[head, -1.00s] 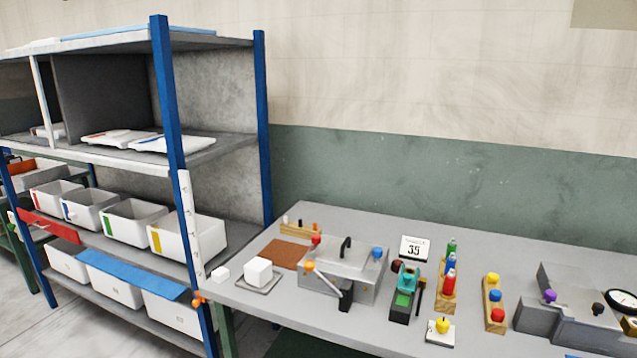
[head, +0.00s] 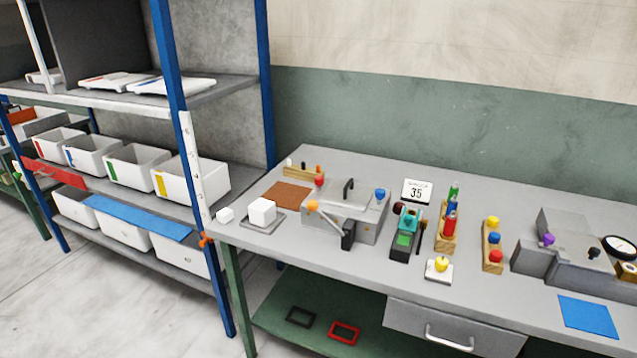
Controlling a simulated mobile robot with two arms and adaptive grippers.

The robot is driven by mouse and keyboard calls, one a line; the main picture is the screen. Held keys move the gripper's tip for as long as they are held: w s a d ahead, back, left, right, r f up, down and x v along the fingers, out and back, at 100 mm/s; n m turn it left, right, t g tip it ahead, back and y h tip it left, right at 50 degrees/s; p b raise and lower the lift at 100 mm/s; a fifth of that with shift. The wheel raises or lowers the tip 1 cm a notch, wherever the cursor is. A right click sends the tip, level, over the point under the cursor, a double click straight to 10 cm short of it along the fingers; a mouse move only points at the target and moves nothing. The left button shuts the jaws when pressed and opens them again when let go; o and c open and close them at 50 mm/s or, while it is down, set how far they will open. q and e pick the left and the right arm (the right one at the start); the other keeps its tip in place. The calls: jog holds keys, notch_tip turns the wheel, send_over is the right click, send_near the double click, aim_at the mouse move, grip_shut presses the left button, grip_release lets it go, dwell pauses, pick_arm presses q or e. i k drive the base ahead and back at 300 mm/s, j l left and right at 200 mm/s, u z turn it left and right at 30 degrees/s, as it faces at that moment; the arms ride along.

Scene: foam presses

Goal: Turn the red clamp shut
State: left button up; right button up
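A grey foam press (head: 365,223) with a black handle on its lid stands on the workbench. A red knob (head: 319,182), which looks like the red clamp, is at the press's back left corner. A blue knob (head: 380,194) is at its right side. A lever with an orange ball (head: 313,206) and a dark base is at the press's front. At this size I cannot tell whether the red clamp is turned open or shut. Neither of my grippers is in view.
A white cube (head: 262,211) on a small tray and a brown mat (head: 287,196) lie left of the press. A teal-topped device (head: 407,228), bottle racks and a grey machine (head: 570,250) stand right. A blue-posted shelf (head: 175,110) with bins borders the bench's left end.

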aim_at(318, 179)
jog(key=i+j+z, duration=0.45)
jog(key=z, duration=0.3)
jog(key=j, duration=0.1)
